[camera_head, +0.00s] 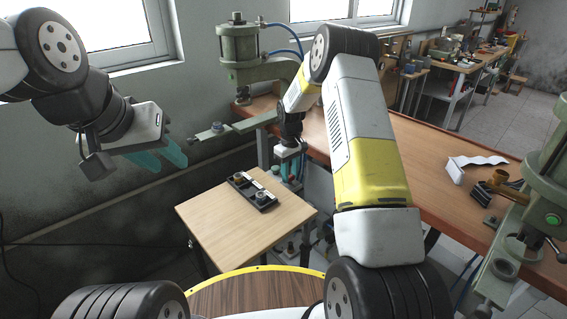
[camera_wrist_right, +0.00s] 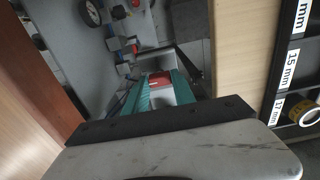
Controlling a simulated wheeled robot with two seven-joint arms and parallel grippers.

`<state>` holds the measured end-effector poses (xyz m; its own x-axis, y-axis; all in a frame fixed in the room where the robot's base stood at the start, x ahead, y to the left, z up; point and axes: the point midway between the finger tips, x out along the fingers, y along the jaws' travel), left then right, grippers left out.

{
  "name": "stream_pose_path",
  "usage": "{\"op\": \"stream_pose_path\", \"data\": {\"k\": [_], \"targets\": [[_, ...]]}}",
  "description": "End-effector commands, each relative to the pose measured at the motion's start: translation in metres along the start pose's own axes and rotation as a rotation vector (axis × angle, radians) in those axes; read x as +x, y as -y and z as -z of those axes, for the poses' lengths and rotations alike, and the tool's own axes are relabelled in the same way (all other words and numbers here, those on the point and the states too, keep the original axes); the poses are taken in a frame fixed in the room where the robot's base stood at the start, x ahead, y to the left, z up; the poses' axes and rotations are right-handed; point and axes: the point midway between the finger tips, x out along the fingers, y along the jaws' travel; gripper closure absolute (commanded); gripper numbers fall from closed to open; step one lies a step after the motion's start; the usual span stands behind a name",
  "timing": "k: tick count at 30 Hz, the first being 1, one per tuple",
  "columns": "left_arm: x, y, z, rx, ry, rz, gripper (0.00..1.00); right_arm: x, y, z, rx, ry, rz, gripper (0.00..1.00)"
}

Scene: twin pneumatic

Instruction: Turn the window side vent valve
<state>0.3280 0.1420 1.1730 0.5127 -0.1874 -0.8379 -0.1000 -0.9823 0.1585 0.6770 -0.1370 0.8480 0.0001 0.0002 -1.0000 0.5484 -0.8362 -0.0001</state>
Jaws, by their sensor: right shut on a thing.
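My right gripper (camera_head: 291,168) points down beside the workbench, below the window-side press (camera_head: 238,48). In the right wrist view its teal fingers (camera_wrist_right: 160,91) are shut on a small part with a red top (camera_wrist_right: 160,79), which seems to be the vent valve's handle. The fingers hide most of the valve, and its turn angle cannot be told. My left gripper (camera_head: 165,158) hangs in the air at the left, near the wall; its teal fingers are apart and empty.
A small wooden table (camera_head: 215,222) stands in front of the right gripper, with a black labelled tray (camera_head: 240,184) on it. The long workbench (camera_head: 470,215) runs to the right, with a second green press (camera_head: 540,195) at its right end.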

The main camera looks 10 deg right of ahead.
Motion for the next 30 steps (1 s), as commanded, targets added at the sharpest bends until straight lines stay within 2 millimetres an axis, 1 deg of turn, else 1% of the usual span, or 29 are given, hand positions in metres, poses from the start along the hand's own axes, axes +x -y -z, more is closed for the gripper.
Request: {"op": "stream_pose_path", "data": {"k": [15, 16, 19, 27, 30], "targets": [[0.0, 0.0, 0.0, 0.0, 0.0, 0.0, 0.64, 0.0, 0.0, 0.0, -0.023, 0.0, -0.001, 1.0], [0.0, 0.0, 0.0, 0.0, 0.0, 0.0, 0.64, 0.0, 0.0, 0.0, -0.023, 0.0, -0.001, 0.67], [0.0, 0.0, 0.0, 0.0, 0.0, 0.0, 0.64, 0.0001, -0.0001, 0.0, -0.022, 0.0, 0.0, 0.48], [0.0, 0.0, 0.0, 0.0, 0.0, 0.0, 0.64, 0.0, 0.0, -0.0001, -0.021, 0.0, 0.0, 0.47], [0.0, 0.0, 0.0, 0.0, 0.0, 0.0, 0.64, -0.0037, -0.0002, 0.0002, -0.02, 0.0, -0.001, 0.47]]}}
